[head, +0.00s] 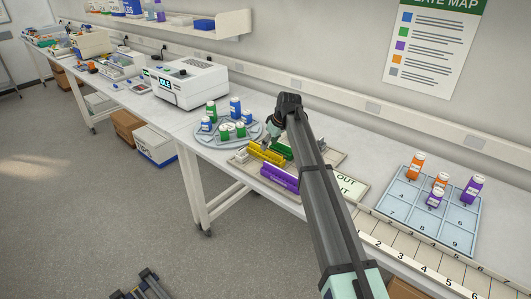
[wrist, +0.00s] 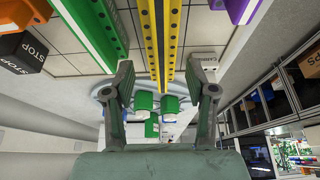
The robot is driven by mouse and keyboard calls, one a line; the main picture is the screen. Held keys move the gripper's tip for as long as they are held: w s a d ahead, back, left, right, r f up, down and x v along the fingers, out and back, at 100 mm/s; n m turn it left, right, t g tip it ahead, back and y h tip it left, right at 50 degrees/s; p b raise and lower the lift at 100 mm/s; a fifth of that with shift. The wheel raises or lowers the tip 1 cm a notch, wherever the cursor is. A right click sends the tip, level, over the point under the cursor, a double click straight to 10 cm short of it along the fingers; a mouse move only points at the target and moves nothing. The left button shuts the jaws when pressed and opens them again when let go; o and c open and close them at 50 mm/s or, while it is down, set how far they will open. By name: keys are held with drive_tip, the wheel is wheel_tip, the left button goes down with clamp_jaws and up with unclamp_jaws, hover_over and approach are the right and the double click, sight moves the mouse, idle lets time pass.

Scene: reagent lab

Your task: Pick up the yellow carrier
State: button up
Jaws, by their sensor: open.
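The yellow carrier (head: 267,155) lies in a tray on the bench in the head view, between a purple carrier (head: 279,177) and a green carrier (head: 283,149). In the wrist view the yellow carrier (wrist: 161,40) shows as two long perforated rails running from the top edge down toward the space between my fingers. My gripper (wrist: 160,88) is open and empty, one finger to each side of the carrier's line. The green carrier (wrist: 98,28) runs alongside at left. In the head view my gripper (head: 270,138) is just above the tray, partly hidden by my arm.
A round rack (head: 204,138) with blue- and green-labelled bottles stands left of the tray. An OUT card (head: 347,184) and a blue numbered grid (head: 402,190) with several bottles lie to the right. A white instrument (head: 190,84) stands further left.

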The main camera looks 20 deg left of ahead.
sight(265, 153)
drive_tip(key=shift+a+p+x, duration=0.2)
drive_tip(key=shift+p+x, duration=1.25)
drive_tip(key=shift+x, duration=2)
drive_tip(key=shift+r, duration=0.15)
clamp_jaws()
